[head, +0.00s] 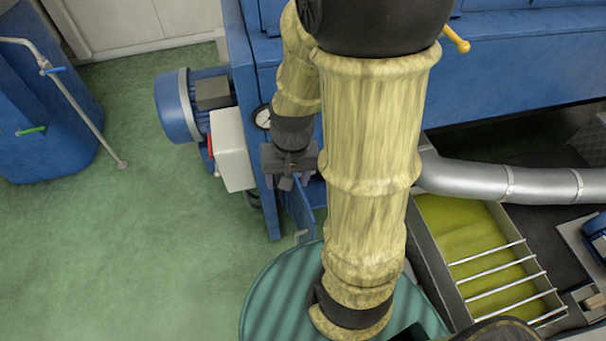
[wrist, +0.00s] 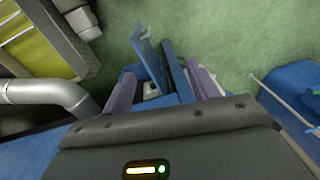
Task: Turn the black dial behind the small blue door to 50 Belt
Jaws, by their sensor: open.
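The small blue door (head: 302,212) stands swung open on the front of the blue machine, just below my gripper (head: 286,183) in the head view. In the wrist view the door (wrist: 147,52) is a thin blue panel beyond my gripper (wrist: 161,72). The two purple-grey fingers are apart, with blue panel edges showing between them. A small pale and dark patch shows low between the fingers, too small to identify. I cannot make out the black dial or its markings; my arm and gripper cover much of that area in the head view.
A pressure gauge (head: 263,117), a white box (head: 231,150) and a blue motor (head: 188,106) lie left of my gripper. A round green lid (head: 268,297) is below. A silver pipe (head: 500,181) and an olive-green vat (head: 465,240) are right.

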